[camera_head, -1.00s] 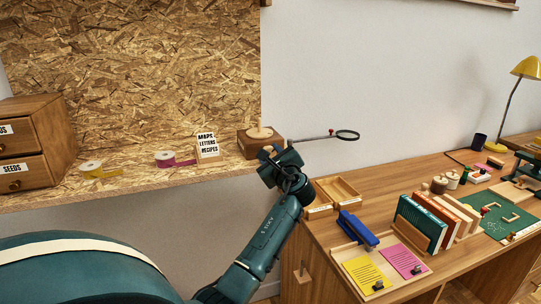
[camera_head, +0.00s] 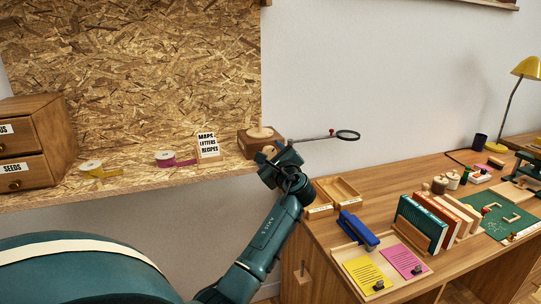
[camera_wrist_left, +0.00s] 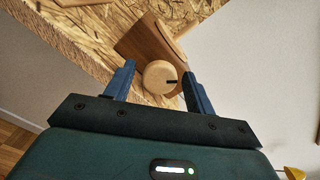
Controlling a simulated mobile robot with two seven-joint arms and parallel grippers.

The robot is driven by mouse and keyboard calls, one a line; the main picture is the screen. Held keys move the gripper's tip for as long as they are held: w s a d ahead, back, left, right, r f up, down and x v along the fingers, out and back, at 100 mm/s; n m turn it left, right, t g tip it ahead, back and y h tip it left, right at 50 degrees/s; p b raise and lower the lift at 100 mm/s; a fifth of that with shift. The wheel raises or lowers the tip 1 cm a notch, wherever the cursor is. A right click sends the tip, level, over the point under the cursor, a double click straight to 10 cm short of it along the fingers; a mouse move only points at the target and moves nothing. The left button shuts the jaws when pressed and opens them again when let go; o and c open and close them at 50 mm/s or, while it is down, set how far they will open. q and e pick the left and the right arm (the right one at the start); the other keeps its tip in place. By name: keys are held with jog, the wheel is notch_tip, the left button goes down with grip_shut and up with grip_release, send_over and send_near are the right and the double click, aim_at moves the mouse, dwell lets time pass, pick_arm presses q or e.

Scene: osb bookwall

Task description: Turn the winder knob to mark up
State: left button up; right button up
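The winder is a brown wooden box (camera_head: 247,143) at the right end of the shelf, with a pale round disc and peg (camera_head: 260,131) on top. Its round wooden knob (camera_wrist_left: 158,77) shows face-on in the left wrist view. A short black mark on the knob points to the right in that view. My left gripper (camera_wrist_left: 159,70) is open, with one blue finger on each side of the knob and small gaps visible. In the head view my left gripper (camera_head: 277,158) is at the front of the box and partly covers it. My right gripper is not in view.
The desk (camera_head: 335,240) at right holds a tray, a blue stapler and books.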

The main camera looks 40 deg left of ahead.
pick_arm(q)
jog(key=shift+o, duration=0.3)
jog(key=shift+m, duration=1.5)
jog(key=m, duration=0.3)
jog(key=shift+w+m, duration=0.1)
jog(key=shift+m, duration=0.2)
jog(key=v, duration=1.3)
jog(key=s+d+f+n+t+h, duration=0.1)
jog(key=d+f+n+t+h, duration=0.1)
jog(key=d+f+h, duration=0.3)
jog(key=s+d+f+n+t+h+p, duration=0.1)
jog(key=d+f+h, duration=0.3)
jog(key=f, duration=0.8)
jog(key=shift+s+d+f+n+t+h, duration=0.45)
jog(key=shift+s+d+n, duration=0.2)
jog(key=shift+d, duration=0.35)
jog(key=shift+r, duration=0.1)
